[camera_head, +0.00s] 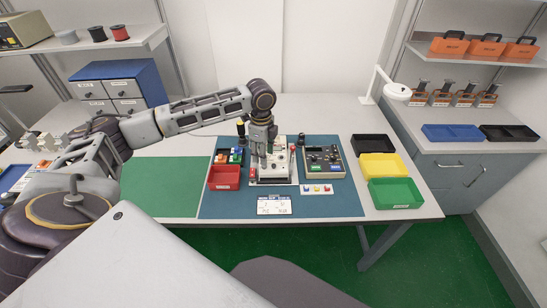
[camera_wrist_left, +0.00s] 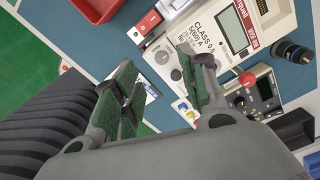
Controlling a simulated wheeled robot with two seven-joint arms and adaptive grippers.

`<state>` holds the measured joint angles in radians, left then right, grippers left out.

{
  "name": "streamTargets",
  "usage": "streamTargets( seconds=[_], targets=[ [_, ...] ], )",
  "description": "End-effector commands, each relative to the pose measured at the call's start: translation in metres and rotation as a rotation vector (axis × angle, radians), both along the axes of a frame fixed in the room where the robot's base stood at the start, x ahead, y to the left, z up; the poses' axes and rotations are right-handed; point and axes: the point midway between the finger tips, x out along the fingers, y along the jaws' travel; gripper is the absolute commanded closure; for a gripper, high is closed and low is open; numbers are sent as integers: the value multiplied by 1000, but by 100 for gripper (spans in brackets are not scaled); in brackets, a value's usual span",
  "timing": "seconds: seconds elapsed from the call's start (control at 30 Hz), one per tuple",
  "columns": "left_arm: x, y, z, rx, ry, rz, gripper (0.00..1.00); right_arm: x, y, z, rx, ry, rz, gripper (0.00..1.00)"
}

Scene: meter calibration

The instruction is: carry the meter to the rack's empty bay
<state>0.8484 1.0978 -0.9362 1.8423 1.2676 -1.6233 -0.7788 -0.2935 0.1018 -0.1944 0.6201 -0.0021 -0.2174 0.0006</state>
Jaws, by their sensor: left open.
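The meter (camera_head: 284,160) is a white box on the blue mat, partly covered by my left gripper in the head view. In the left wrist view, the meter (camera_wrist_left: 208,45) shows a grey display, a "CLASS 0.5 5(60) A" label and a red block near its edge. My left gripper (camera_head: 262,164) points down over the meter. In the left wrist view my left gripper (camera_wrist_left: 158,58) is open, with nothing between its fingers; whether a finger touches the meter I cannot tell. I cannot clearly make out the rack or an empty bay. My right gripper is out of view.
A red bin (camera_head: 224,178) is left of the meter; a dark-faced instrument (camera_head: 323,160) is right of it. A white card (camera_head: 274,205) lies in front. Black, yellow (camera_head: 382,167) and green (camera_head: 395,194) bins line the right side. The green mat (camera_head: 160,187) is mostly clear.

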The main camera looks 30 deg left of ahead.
Motion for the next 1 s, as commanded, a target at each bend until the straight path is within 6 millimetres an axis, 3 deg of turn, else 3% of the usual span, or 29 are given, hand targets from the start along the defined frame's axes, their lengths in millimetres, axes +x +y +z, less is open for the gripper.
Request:
streamTargets(
  seconds=[0.23,0.63,1.0],
  targets=[
    [1,0,-7,1,1,0,58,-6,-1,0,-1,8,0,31],
    [2,1,-48,0,1,-1,58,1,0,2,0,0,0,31],
    [2,1,-52,0,0,-1,58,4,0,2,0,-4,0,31]
  ],
)
